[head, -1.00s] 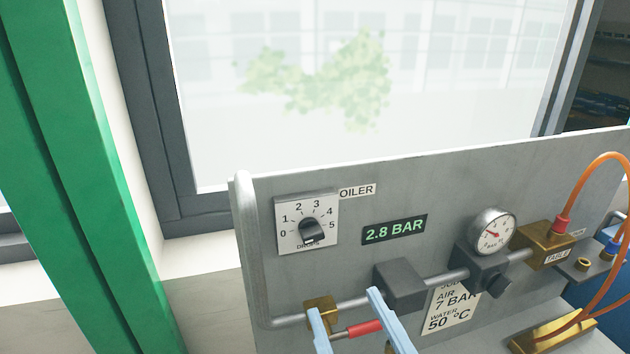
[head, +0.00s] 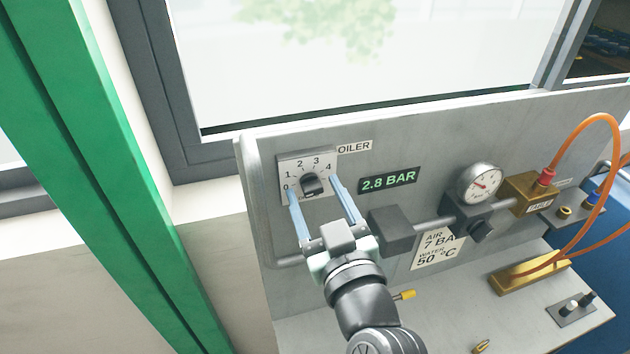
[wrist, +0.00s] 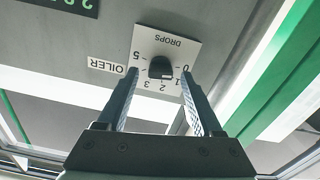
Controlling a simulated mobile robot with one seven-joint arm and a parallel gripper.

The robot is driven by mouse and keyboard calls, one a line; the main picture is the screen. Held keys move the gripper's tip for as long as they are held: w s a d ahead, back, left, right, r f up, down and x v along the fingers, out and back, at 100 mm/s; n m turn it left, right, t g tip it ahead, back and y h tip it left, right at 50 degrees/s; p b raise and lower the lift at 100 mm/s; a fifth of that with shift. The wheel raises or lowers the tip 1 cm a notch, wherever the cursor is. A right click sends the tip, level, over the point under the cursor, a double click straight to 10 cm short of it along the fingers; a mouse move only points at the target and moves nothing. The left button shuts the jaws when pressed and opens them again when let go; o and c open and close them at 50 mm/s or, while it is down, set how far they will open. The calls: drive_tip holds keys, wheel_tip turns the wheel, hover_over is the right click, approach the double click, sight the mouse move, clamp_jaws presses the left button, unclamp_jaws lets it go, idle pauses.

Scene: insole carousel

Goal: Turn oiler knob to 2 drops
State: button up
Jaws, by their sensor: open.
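The oiler knob (head: 312,186) is a small dark knob on a light square dial plate (head: 290,160) with the numbers 0 to 5, beside an OILER label (head: 354,147). In the wrist view the knob (wrist: 160,68) shows upside down on its plate (wrist: 180,45). Its exact pointing direction is hard to read. My gripper (head: 314,186) is open, with one long finger on each side of the knob. In the wrist view the gripper (wrist: 160,73) straddles the knob, with a visible gap on both sides. I cannot tell how close the tips are to the plate.
A 2.8 BAR display (head: 388,180), a pressure gauge (head: 480,184) and a brass block (head: 528,194) with an orange hose (head: 585,119) are to the right on the grey panel (head: 430,130). A green post (head: 100,180) stands at left.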

drive_tip(key=shift+w+a, duration=0.15)
drive_tip(key=shift+w, duration=0.3)
clamp_jaws()
